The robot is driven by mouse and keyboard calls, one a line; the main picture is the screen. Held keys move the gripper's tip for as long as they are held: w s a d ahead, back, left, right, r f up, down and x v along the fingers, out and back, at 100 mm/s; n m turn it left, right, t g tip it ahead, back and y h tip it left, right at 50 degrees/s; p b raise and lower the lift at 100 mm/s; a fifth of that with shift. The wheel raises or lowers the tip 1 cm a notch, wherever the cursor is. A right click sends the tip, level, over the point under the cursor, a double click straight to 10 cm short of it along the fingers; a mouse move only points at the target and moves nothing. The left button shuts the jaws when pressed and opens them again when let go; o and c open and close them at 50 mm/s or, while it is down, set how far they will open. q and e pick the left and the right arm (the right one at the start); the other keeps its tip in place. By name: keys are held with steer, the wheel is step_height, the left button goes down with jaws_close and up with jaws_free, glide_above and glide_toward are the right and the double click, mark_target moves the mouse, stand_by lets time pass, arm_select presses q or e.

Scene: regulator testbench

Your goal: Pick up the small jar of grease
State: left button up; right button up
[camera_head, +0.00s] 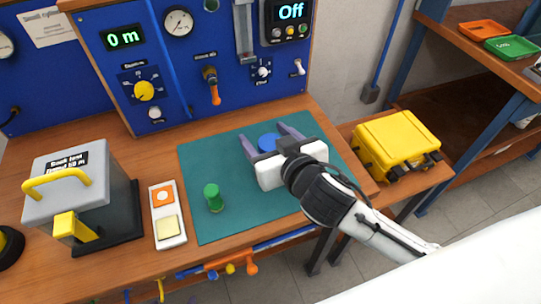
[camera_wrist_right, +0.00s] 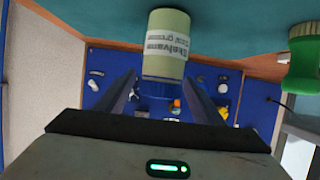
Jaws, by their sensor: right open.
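The small grease jar (camera_wrist_right: 166,45) has a pale body with a printed label that includes the word "grease"; it stands upside down in the right wrist view. In the head view only its blue top (camera_head: 268,142) shows, on the green mat. My right gripper (camera_head: 268,138) is open, with its fingers on either side of that blue top. In the right wrist view the jar is centred between the lines of the two fingers (camera_wrist_right: 160,78), and I see no contact. My left gripper is not in view.
A green bottle-like object (camera_head: 213,198) stands on the mat (camera_head: 205,160), left of the gripper. A yellow case (camera_head: 397,140) is at the right. A grey box with a yellow handle (camera_head: 65,170) and a white switch panel (camera_head: 167,215) are at the left. The blue test panel (camera_head: 180,100) rises behind.

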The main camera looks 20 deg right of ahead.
steer(key=shift+w+f, duration=0.25)
steer(key=shift+w, duration=0.35)
steer(key=c, duration=1.3)
steer(key=shift+r, duration=0.1)
steer(key=shift+c, duration=0.4)
steer(key=shift+r, duration=0.1)
